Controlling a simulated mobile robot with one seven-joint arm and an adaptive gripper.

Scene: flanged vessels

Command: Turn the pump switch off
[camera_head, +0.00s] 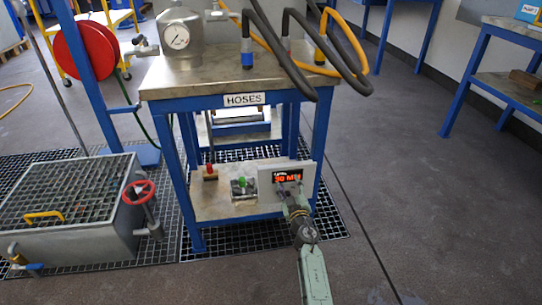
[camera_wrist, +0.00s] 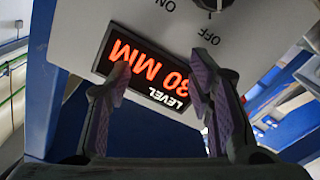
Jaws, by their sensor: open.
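The pump switch (camera_wrist: 211,5) is a dark knob on a pale control panel (camera_wrist: 265,12), cut off by the top edge of the wrist view. OFF and ON labels stand beside it; its pointer direction cannot be told. The panel also shows in the head view (camera_head: 266,186), on the blue table's lower shelf. Its lit level display (camera_wrist: 148,72) shows orange digits in MM. My gripper (camera_wrist: 161,77) is open and empty, its purple-padded fingers in front of the display. In the head view my gripper (camera_head: 291,192) is at the panel's front and hides part of it.
A steel-topped blue table (camera_head: 235,80) marked HOSES carries a gauge vessel (camera_head: 180,38) and hanging black hoses (camera_head: 325,50). A grated tank (camera_head: 70,205) with a red handwheel (camera_head: 138,192) stands left. The floor at right is clear.

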